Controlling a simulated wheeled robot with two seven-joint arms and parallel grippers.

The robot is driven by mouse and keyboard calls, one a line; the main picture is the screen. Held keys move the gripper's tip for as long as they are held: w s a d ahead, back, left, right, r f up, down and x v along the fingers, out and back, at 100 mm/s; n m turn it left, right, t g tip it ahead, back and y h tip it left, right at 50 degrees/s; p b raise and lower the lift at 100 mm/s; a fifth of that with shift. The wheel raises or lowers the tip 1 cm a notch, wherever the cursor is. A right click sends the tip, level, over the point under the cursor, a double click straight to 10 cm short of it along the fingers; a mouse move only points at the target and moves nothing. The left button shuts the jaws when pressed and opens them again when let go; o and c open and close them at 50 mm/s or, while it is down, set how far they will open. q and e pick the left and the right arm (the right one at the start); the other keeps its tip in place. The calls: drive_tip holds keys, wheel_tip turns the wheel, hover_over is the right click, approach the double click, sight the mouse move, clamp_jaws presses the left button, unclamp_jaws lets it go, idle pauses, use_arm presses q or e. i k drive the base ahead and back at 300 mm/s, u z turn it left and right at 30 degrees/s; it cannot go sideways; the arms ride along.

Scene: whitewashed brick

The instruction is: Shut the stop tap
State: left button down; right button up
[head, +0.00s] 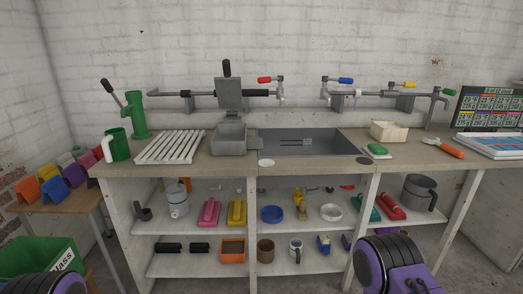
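Several taps with coloured handles stand on the pipework along the back wall, above the counter. They have a red handle (264,80), a blue handle (345,81), a yellow handle (408,85) and a green handle (448,92). I cannot tell which one is the stop tap, or whether any is open or shut. The red and blue handles lie about level and point left. The red one is above the left end of the sink (262,144), the blue one above its right part. Only purple parts of my arms show at the bottom edge; neither gripper is visible.
A green hand pump (136,115), a green jug (117,145), a white slatted rack (170,147) and a grey press (229,130) stand on the counter's left. A cream tub (388,132), green sponge (377,150) and orange-handled tool (443,147) lie right. Shelves below are full.

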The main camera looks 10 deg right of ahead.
sight(391, 84)
drive_tip(key=z, duration=0.4)
drive_tip(key=i, duration=1.2)
drive_tip(key=z, duration=0.75)
